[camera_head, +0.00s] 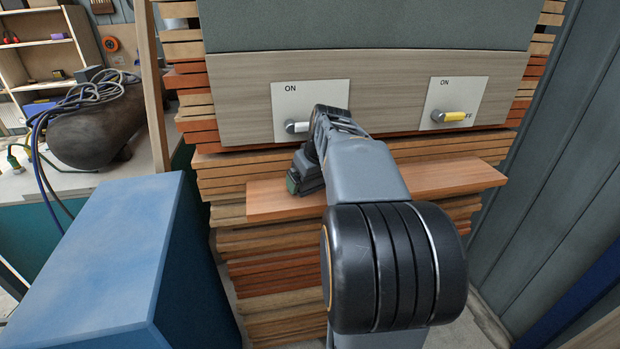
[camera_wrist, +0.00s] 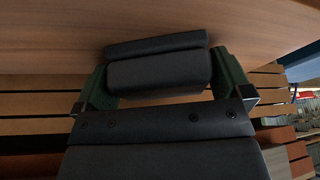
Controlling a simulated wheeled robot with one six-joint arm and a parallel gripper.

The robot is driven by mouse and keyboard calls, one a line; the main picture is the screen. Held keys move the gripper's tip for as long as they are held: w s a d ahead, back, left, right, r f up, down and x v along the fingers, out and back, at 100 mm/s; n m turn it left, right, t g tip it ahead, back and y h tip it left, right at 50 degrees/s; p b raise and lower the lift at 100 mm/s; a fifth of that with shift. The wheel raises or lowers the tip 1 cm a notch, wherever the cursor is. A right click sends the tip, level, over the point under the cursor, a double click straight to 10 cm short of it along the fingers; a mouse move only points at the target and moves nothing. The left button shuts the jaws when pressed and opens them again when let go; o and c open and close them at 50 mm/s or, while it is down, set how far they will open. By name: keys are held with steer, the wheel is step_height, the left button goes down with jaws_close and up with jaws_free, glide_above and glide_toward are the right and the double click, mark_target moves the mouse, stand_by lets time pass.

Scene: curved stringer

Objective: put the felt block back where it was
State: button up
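The felt block (camera_wrist: 160,73) is dark grey and sits between the two green fingers of my gripper (camera_wrist: 162,62) in the wrist view. The fingers meet its left and right sides with no clear gap. Its far edge is at or just over a reddish-brown wooden board (camera_wrist: 50,40); I cannot tell whether it touches. In the head view my gripper (camera_head: 300,182) is low over the left part of that board (camera_head: 440,181), which juts from the wood stack. The block is hidden there behind my gripper and arm.
Above the board, a wooden panel (camera_head: 380,72) carries two ON plates, one with a white knob (camera_head: 296,127) close to my wrist, one with a yellow knob (camera_head: 455,117). A blue box (camera_head: 100,255) stands at left, a grey wall (camera_head: 555,150) at right. The board's right part is clear.

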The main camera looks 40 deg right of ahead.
steer(key=shift+r, duration=0.1)
steer(key=shift+r, duration=0.25)
steer(key=shift+s+r, duration=0.15)
steer(key=shift+r, duration=0.05)
steer(key=s+b, duration=0.1)
steer(key=s, duration=0.3)
steer(key=s+b, duration=0.1)
steer(key=s, duration=0.3)
steer(key=s+b, duration=0.1)
steer(key=s, duration=0.3)
steer(key=shift+s+a+r+b, duration=0.1)
steer(key=shift+a+r+b, duration=0.1)
steer(key=shift+a+b, duration=0.2)
